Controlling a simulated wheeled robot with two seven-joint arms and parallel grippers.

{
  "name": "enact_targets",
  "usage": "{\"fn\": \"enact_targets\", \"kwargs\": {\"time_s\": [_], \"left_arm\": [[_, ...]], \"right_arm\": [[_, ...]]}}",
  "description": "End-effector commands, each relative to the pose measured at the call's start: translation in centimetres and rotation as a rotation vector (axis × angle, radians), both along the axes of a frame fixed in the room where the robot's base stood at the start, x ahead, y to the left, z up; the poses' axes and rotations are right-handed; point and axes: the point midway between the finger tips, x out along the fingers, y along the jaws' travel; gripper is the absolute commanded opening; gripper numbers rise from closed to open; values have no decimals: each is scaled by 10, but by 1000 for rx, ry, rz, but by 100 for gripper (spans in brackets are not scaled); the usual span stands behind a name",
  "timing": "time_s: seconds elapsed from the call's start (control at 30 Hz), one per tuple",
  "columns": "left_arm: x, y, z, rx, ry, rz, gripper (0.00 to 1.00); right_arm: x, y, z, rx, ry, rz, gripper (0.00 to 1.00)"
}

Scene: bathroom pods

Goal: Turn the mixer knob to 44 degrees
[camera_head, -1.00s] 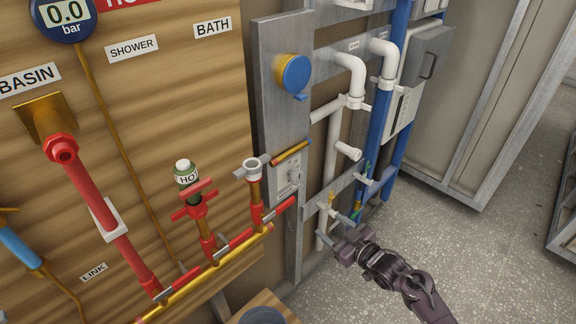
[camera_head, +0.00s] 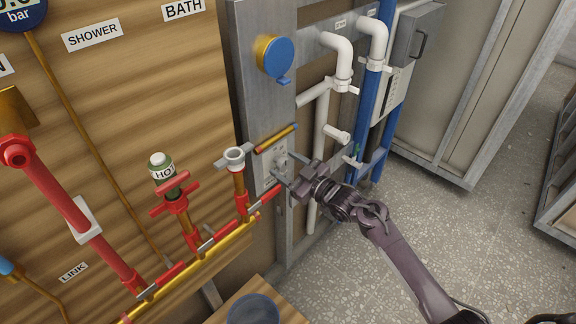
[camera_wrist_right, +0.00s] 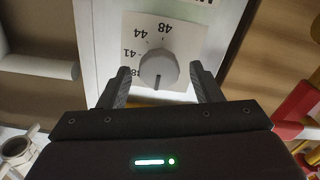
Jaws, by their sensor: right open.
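The mixer knob (camera_wrist_right: 158,68) is a round grey-white knob on a pale dial plate (camera_wrist_right: 188,42) in the right wrist view. The numbers 41, 44 and 48 show upside down around it. A dark mark on the knob points down in that picture, away from the 44. In the head view the knob (camera_head: 281,159) is small and sits on the plate low on the metal post. My right gripper (camera_head: 283,165) is open, with one finger on each side of the knob; contact cannot be told. My left gripper is not in view.
Left of the plate stand red and brass pipes with a grey-topped valve (camera_head: 235,158) and a green-capped HOT valve (camera_head: 163,172). A yellow-red tube (camera_head: 276,139) lies just above the plate. White pipes (camera_head: 337,62) run to the right. The speckled floor is clear.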

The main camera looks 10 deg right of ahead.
Motion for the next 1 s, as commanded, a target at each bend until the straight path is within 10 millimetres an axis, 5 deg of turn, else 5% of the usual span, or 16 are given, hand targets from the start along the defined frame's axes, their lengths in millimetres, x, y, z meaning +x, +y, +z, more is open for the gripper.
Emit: {"fn": "enact_targets", "kwargs": {"time_s": [0.17,0.5,1.0], "left_arm": [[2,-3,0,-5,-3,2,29],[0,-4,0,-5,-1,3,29],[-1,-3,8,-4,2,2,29]], "right_arm": [[0,0,0,0,0,0,57],[0,0,0,0,0,-1,14],[0,-1,2,124,81,-2,14]]}}
